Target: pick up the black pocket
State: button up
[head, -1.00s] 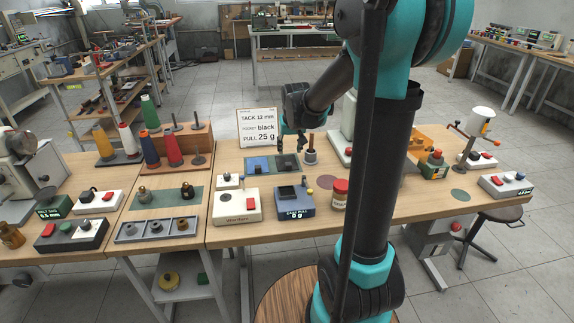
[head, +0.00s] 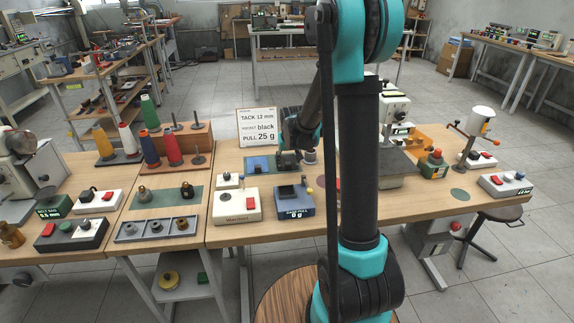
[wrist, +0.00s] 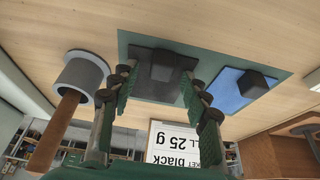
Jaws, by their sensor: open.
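The black pocket (wrist: 142,84) is a flat dark piece with a raised block, lying on a dark green mat (wrist: 127,42) in the wrist view. My gripper (wrist: 165,88) is open, with one green-padded finger on each side of the raised block. I cannot tell whether the pads touch it. In the head view my gripper (head: 290,159) is low over the mat's right part and largely hides the black pocket. A blue pocket (wrist: 232,94) with a dark block lies beside it on the mat, and also shows in the head view (head: 258,165).
A grey cylinder with a wooden handle (wrist: 82,72) stands close beside my gripper. A sign (head: 257,127) reading "pocket black" stands behind the mat. A white device (head: 237,206) and a blue-grey gauge (head: 292,205) stand in front.

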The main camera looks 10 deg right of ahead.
jog(key=shift+f, duration=0.1)
grip_shut()
dwell(0.3)
